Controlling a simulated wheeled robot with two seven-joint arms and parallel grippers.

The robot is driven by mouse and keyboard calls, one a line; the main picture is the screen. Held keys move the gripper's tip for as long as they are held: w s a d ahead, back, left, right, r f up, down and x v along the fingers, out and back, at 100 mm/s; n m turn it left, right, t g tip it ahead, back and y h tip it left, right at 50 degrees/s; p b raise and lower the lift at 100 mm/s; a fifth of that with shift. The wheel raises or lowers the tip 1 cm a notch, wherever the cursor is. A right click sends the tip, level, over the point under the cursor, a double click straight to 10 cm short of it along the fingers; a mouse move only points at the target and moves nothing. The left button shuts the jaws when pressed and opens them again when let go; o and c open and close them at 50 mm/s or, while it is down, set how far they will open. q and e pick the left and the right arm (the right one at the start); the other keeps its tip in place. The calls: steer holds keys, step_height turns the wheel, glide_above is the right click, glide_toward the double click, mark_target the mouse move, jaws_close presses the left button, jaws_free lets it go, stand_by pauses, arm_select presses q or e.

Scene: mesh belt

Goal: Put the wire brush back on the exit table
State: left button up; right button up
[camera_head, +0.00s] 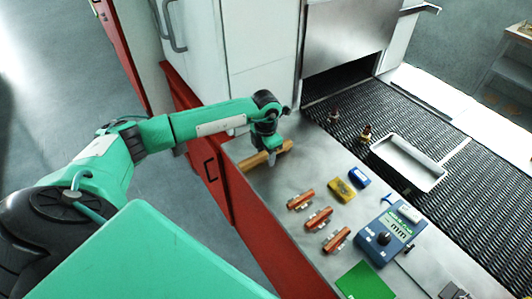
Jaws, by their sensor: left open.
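The wire brush (250,161), which shows as a tan wooden bar, lies at the far left end of the grey metal exit table (270,183). My left gripper (270,153) is open and comes down over the middle of the brush, hiding part of it. I cannot tell whether its fingers touch the brush. The bristles cannot be made out. My right gripper is out of view.
Several orange-brown parts (301,199), a yellow block (342,190), a blue block (359,176), a blue gauge (384,239) and a green sheet (365,282) lie nearer on the table. A metal tray (408,163) sits on the dark mesh belt (480,190).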

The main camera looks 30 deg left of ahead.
mark_target(266, 153)
arm_select(q)
steer(key=shift+r, duration=0.1)
steer(key=shift+r, duration=0.45)
step_height(266, 153, up, 11)
steer(key=b, duration=0.4)
steer(key=shift+r, duration=0.2)
steer(key=shift+s+f, duration=0.1)
